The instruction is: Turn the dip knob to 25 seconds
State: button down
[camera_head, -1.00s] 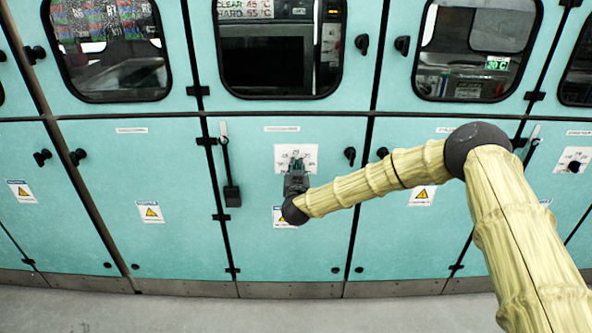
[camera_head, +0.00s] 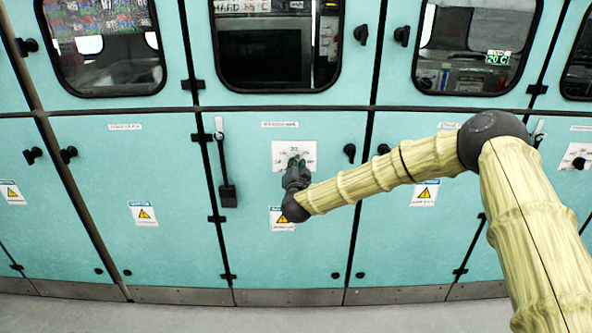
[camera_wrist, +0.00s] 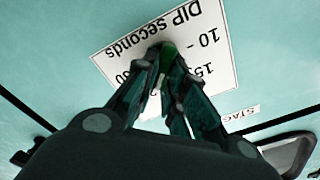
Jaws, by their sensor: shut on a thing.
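The dip dial's white label (camera_head: 306,150) is on the turquoise panel in the middle of the head view. In the wrist view the label (camera_wrist: 208,35) is upside down and tilted; "DIP seconds", 10 and 15 can be read, and other marks are partly covered. My gripper (camera_head: 294,162) is at the dial, against the middle of the label. In the wrist view my gripper (camera_wrist: 167,60) has its fingers closed together on the knob. The knob is almost wholly hidden by the fingers, so its pointer and setting cannot be read.
A black-handled lever (camera_head: 228,195) hangs on the panel left of the dial. A black door latch (camera_head: 349,152) is to its right. A warning sign (camera_head: 282,224) is below, partly behind my wrist. Another dial (camera_head: 578,163) is at the far right.

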dwell(0.3)
jog(key=c, duration=1.5)
grip_release()
jog(key=s, duration=1.2)
jog(key=shift+f, duration=0.15)
